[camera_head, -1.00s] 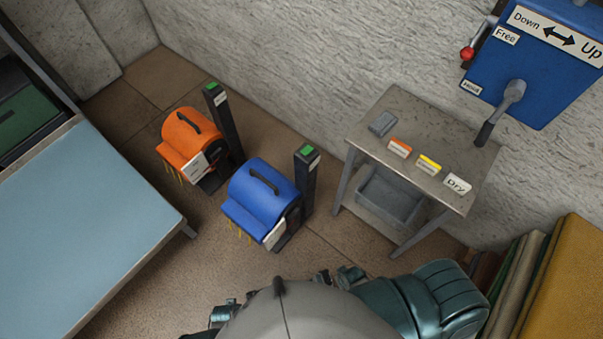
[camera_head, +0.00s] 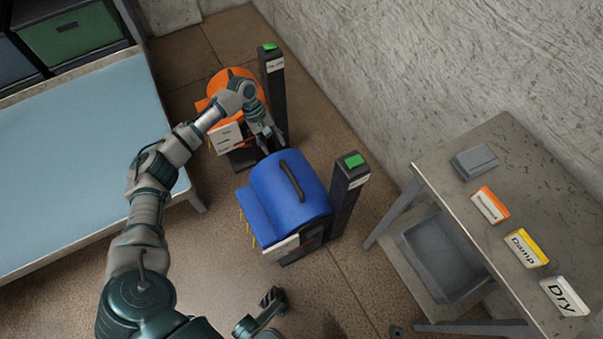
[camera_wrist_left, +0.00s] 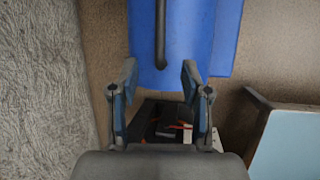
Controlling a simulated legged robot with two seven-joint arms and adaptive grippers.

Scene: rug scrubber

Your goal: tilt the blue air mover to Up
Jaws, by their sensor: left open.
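The blue air mover (camera_head: 288,192) stands on the floor in the middle of the head view, with a dark handle on top and a black post with a green top beside it. Its blue body (camera_wrist_left: 190,35) and dark handle fill the upper middle of the left wrist view. My left gripper (camera_head: 268,140) is at its far end, between it and the orange air mover (camera_head: 222,84). In the left wrist view the jaws (camera_wrist_left: 160,78) are open and empty, with the blue body just beyond the fingertips. A dark gripper part (camera_head: 264,312), probably of my right arm, shows at the bottom edge; its jaw state is unclear.
A pale blue table (camera_head: 70,170) is at the left. A grey side table (camera_head: 460,160) with Damp and Dry labels and a grey bin (camera_head: 440,255) below is at the right. A rough wall rises behind. Floor is clear between them.

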